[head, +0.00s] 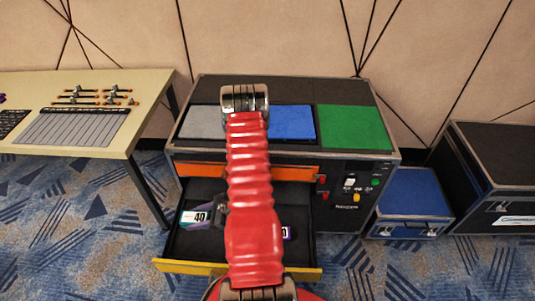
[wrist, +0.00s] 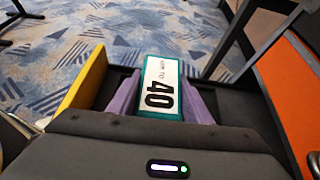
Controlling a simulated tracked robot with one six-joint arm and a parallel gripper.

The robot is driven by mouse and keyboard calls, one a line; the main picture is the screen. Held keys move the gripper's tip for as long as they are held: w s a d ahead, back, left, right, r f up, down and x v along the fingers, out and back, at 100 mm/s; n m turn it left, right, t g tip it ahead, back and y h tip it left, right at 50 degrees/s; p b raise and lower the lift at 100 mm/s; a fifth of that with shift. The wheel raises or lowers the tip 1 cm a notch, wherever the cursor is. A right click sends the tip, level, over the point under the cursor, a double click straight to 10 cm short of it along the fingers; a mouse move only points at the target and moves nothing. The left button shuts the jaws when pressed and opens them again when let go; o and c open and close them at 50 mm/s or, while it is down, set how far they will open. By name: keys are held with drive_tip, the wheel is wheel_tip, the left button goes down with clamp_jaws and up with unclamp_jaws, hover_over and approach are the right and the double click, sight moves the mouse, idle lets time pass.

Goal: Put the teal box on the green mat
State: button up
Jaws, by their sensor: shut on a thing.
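The teal box (head: 197,217), with a white label reading 40, is at the left side of the open drawer in the head view. The wrist view shows the box (wrist: 162,86) between the two purple fingers of my gripper (wrist: 160,98), which is shut on it. In the head view my gripper (head: 218,214) is partly hidden behind my red arm. I cannot tell whether the box touches the drawer floor. The green mat (head: 353,128) lies on the right of the black case's top and looks bare.
The drawer (head: 185,245) has a yellow front (head: 190,267), and an orange drawer front (head: 290,171) is above it. A purple-edged object (head: 288,232) lies in the drawer. Grey (head: 203,122) and blue (head: 292,122) mats lie left of the green one. A table (head: 120,105) stands left.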

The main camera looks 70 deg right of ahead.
drive_tip(key=w+a+r+n+g+y, duration=0.1)
drive_tip(key=w+a+r+n, duration=0.1)
drive_tip(key=w+a+r, duration=0.2)
drive_tip(key=w+a+r+n+g+y, duration=0.1)
drive_tip(key=w+a+r, duration=0.4)
drive_tip(key=a+r, duration=0.5)
drive_tip(key=w+a+r+n+g+y, duration=0.2)
drive_tip(key=a+r, duration=0.5)
drive_tip(key=a, duration=0.6)
drive_tip(key=shift+w+r+n+y, duration=0.3)
drive_tip(key=shift+w+n+y, duration=0.45)
drive_tip(key=shift+w, duration=0.4)
